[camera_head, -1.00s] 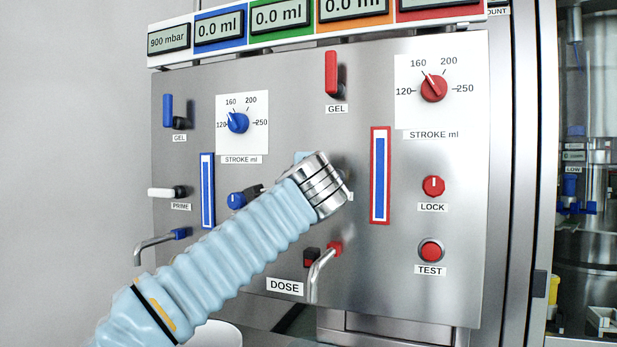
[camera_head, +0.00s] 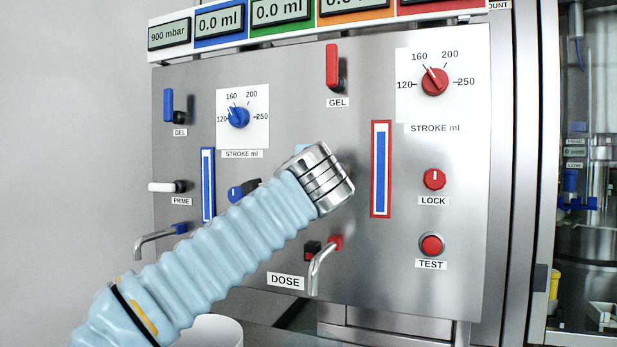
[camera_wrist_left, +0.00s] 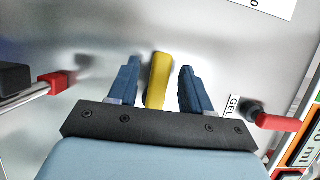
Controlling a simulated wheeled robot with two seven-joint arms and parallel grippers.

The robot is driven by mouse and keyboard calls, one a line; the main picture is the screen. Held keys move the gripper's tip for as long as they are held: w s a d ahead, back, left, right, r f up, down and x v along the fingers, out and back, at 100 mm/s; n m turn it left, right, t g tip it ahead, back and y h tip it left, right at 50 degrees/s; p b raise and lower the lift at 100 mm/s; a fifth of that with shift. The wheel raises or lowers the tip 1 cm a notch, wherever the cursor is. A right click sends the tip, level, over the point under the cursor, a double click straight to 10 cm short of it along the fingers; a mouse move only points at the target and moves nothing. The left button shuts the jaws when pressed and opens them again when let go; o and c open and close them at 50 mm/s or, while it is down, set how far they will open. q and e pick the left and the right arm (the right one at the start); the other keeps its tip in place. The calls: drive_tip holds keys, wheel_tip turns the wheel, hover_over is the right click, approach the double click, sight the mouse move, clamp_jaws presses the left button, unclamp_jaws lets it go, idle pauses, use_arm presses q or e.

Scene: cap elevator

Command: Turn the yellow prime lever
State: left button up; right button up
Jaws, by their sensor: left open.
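The yellow lever (camera_wrist_left: 158,82) shows in the left wrist view, standing between the two blue fingers of my left gripper (camera_wrist_left: 160,65). The fingers are open, with a gap on each side of the lever. In the head view the yellow lever is hidden behind my left arm and its metal wrist collar. Only a small piece of blue gripper (camera_head: 301,148) shows above the collar, against the steel panel (camera_head: 300,125). My right gripper is in neither view.
The red GEL lever (camera_head: 332,68) is above the wrist. The DOSE spout (camera_head: 318,268) with its red fitting is below. A white PRIME lever (camera_head: 163,187) and blue dial (camera_head: 238,117) are at left. Red LOCK (camera_head: 434,179) and TEST (camera_head: 431,244) knobs are at right.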

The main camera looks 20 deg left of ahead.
use_arm(q)
drive_tip(key=b+v, duration=0.1)
drive_tip(key=v, duration=1)
drive_tip(key=shift+s+b, duration=0.15)
drive_tip(key=shift+b, duration=0.2)
